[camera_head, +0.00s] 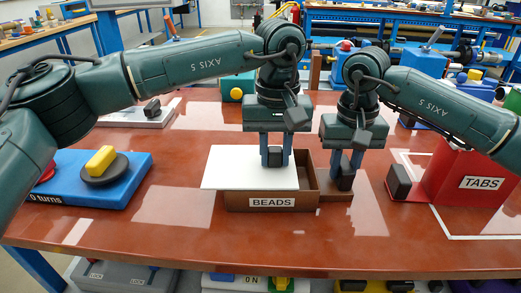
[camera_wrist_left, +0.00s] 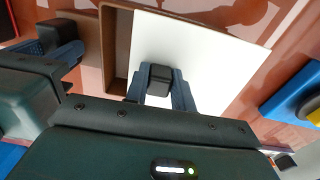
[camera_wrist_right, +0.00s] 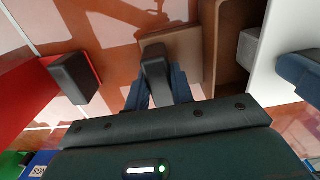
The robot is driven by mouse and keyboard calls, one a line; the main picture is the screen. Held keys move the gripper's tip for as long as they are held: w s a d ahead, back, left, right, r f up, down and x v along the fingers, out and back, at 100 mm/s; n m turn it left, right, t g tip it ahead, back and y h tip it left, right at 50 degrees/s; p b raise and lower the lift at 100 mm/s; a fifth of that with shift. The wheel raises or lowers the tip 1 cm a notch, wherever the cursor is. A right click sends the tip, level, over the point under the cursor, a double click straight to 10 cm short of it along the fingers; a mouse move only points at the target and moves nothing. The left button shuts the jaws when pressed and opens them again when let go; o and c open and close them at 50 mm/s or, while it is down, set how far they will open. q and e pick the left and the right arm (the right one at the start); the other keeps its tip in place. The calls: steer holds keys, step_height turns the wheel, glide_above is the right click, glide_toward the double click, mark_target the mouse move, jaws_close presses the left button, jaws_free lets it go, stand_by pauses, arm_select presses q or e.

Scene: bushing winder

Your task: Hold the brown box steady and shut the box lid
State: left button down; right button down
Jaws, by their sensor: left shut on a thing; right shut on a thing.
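The brown box (camera_head: 235,203), labelled BEADS, stands on the table in the middle of the head view. A flat white lid (camera_head: 225,172) lies across its top, shifted to the left and overhanging the left side. A strip of the box's inside shows open at its right end. My left gripper (camera_head: 275,156) is shut on the black knob (camera_wrist_left: 160,78) on the lid. My right gripper (camera_head: 346,172) is shut on the black handle (camera_wrist_right: 155,68) on a low brown tab (camera_wrist_right: 186,50) at the box's right side. The fingers partly hide both grips.
A red box (camera_head: 470,185) labelled TABS with a black handle stands close to the right. A blue base (camera_head: 125,190) with a yellow knob sits at the left. Clear table lies left of the lid and in front of the brown box.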

arm_select(q)
steer(key=c, duration=1.2)
jaws_free()
steer(key=shift+o, duration=0.2)
step_height(320, 180, up, 12)
